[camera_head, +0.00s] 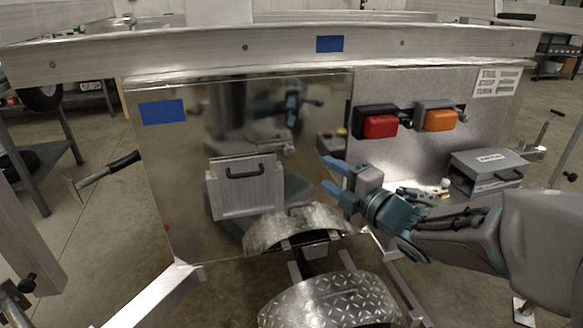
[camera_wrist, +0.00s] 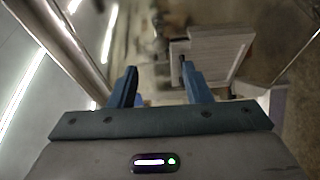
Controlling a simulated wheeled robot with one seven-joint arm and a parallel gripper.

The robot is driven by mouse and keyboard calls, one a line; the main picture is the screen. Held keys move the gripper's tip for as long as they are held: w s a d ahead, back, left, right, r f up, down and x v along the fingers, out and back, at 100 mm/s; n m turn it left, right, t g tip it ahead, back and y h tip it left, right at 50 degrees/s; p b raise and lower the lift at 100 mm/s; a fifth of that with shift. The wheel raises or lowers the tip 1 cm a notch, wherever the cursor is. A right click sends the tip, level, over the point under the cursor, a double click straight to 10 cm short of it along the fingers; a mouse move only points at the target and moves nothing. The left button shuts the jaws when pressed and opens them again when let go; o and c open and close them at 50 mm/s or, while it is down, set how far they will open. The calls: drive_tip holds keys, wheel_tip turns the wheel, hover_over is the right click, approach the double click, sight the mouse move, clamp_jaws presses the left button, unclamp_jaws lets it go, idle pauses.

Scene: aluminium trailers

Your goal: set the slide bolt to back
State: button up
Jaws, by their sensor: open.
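I cannot make out the slide bolt for certain in either view. My gripper (camera_head: 331,175) is at the middle right of the head view, in front of the shiny trailer side panel (camera_head: 190,190). Its blue fingers point left and are apart with nothing between them. In the wrist view my gripper (camera_wrist: 158,70) also shows two spread, empty fingers. A pale box or hatch with a black handle (camera_head: 245,171) shows on the mirror-like panel, left of my gripper; I cannot tell if it is a reflection. A pale ribbed panel (camera_wrist: 215,55) lies beyond the fingers, blurred.
Red (camera_head: 380,126) and orange (camera_head: 440,120) lamps are on the panel above my gripper. A grey toolbox (camera_head: 487,172) is at the right. Diamond-plate fenders (camera_head: 330,301) are below. An aluminium beam (camera_head: 270,50) crosses above. A black-handled tool (camera_head: 108,170) shows at the left.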

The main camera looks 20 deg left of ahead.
sight(291, 153)
drive_tip(key=shift+n+y, duration=0.3)
drive_tip(key=x, duration=0.7)
drive_tip(key=b+x, duration=0.1)
drive_tip(key=x, duration=0.6)
drive_tip(key=shift+s+a+f, duration=0.2)
drive_tip(key=shift+s+a, duration=0.05)
drive_tip(key=shift+s, duration=0.05)
